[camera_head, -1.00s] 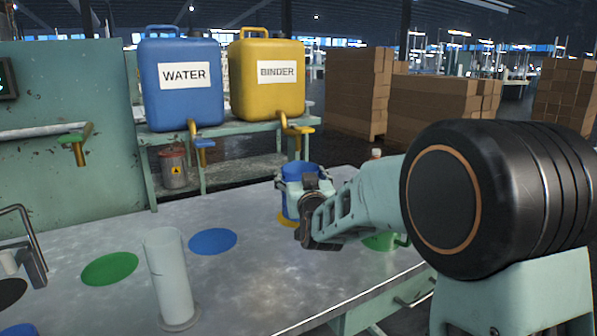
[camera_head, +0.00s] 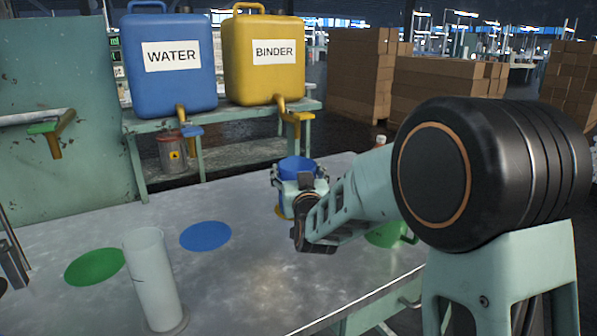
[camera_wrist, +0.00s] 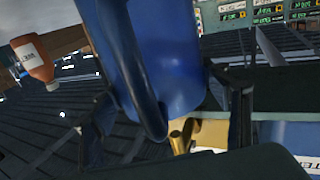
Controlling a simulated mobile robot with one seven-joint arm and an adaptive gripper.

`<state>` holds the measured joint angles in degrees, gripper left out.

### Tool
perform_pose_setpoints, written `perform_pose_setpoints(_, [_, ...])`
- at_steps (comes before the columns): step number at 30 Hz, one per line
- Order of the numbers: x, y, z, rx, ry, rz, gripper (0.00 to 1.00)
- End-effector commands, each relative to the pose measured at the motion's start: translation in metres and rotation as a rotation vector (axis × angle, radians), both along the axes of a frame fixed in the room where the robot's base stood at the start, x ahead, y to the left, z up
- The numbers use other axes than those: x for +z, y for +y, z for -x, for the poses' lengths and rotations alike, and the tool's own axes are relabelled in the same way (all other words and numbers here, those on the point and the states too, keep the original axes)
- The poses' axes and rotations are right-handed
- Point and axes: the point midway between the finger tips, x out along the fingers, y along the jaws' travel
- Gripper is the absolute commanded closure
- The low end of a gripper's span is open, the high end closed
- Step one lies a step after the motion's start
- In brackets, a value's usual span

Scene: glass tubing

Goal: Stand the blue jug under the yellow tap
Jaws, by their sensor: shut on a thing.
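The yellow tap (camera_head: 294,117) sticks out below the yellow BINDER container (camera_head: 262,75), on the stand behind the bench. In the head view the jug is below the tap and nearer to me. A yellow disc (camera_head: 279,211) shows at the jug's foot. I cannot tell whether the jug touches the bench.
The WATER container (camera_head: 170,85) with a blue tap (camera_head: 191,131) stands left of BINDER. A green tap (camera_head: 44,128) is at far left. A clear cylinder (camera_head: 152,280), green disc (camera_head: 95,267), blue disc (camera_head: 206,236) and green jug (camera_head: 390,234) are on the bench. A bottle (camera_wrist: 33,58) shows.

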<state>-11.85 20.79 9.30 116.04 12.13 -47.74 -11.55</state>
Motion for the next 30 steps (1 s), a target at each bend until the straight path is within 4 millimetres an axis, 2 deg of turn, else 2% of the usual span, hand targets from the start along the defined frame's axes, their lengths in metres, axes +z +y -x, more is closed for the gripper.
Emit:
perform_pose_setpoints(5, [-0.004, 0.000, 0.000, 0.000, -0.002, 0.000, 0.71])
perform_pose_setpoints(6, [-0.002, 0.000, 0.000, 0.000, 0.000, 0.000, 0.26])
perform_pose_setpoints(10, [-0.002, 0.000, 0.000, 0.000, 0.000, 0.000, 0.13])
perform_pose_setpoints(22, [0.003, 0.000, 0.000, 0.000, 0.001, 0.000, 0.13])
perform_pose_setpoints(26, [0.002, -0.003, 0.017, 0.000, 0.000, 0.000, 0.13])
perform_pose_setpoints(30, [0.002, -0.009, 0.044, 0.001, 0.001, 0.000, 0.13])
